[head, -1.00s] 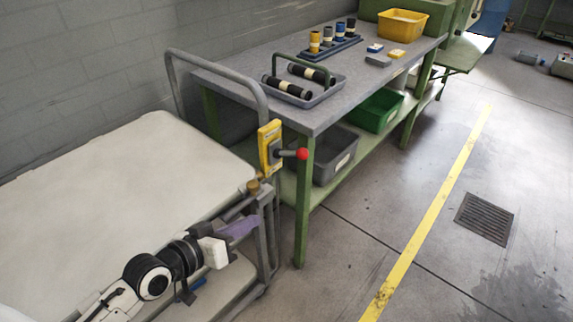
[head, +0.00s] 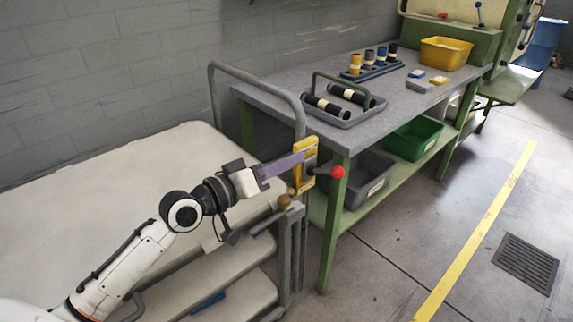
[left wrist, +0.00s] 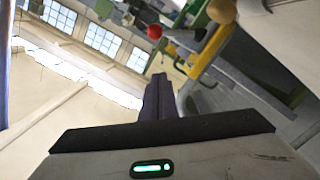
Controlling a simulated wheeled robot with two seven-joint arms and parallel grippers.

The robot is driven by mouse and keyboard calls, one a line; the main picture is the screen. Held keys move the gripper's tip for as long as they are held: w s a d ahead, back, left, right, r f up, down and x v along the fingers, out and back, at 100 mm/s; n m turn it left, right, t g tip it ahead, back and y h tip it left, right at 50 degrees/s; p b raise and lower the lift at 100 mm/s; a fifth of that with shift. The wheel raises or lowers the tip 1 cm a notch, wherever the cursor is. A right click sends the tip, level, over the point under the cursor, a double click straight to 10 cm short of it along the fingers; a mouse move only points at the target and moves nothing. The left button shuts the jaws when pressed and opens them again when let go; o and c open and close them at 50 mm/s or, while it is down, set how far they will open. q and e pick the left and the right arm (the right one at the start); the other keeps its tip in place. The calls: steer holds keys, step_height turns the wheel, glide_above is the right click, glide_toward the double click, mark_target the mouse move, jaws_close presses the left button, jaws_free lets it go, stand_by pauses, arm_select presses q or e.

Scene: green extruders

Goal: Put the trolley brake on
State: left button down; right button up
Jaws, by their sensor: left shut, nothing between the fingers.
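The trolley (head: 120,160) has a pale padded top and a grey tube handle (head: 255,82). A yellow brake plate (head: 305,160) is fixed to the handle's near post. Its lever ends in a red ball knob (head: 338,172) that points right, towards the bench leg. My left gripper (head: 300,158) is shut and empty, with its purple fingers at the left edge of the yellow plate; I cannot tell if they touch. In the left wrist view the shut fingers (left wrist: 157,98) point up, with the red knob (left wrist: 155,31) and yellow plate (left wrist: 203,50) beyond them. My right gripper is not in view.
A brass-coloured knob (head: 285,201) stands on the trolley corner just below the fingers. The grey bench (head: 400,105) with green legs is close on the right and holds a tray of black rollers (head: 340,112). The floor right of it is clear.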

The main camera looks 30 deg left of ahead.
mark_target(325, 172)
arm_select(q)
steer(key=w+d+f, duration=0.3)
steer(key=w+d, duration=0.2)
steer(key=shift+w+f, duration=0.15)
steer(key=shift+w, duration=0.25)
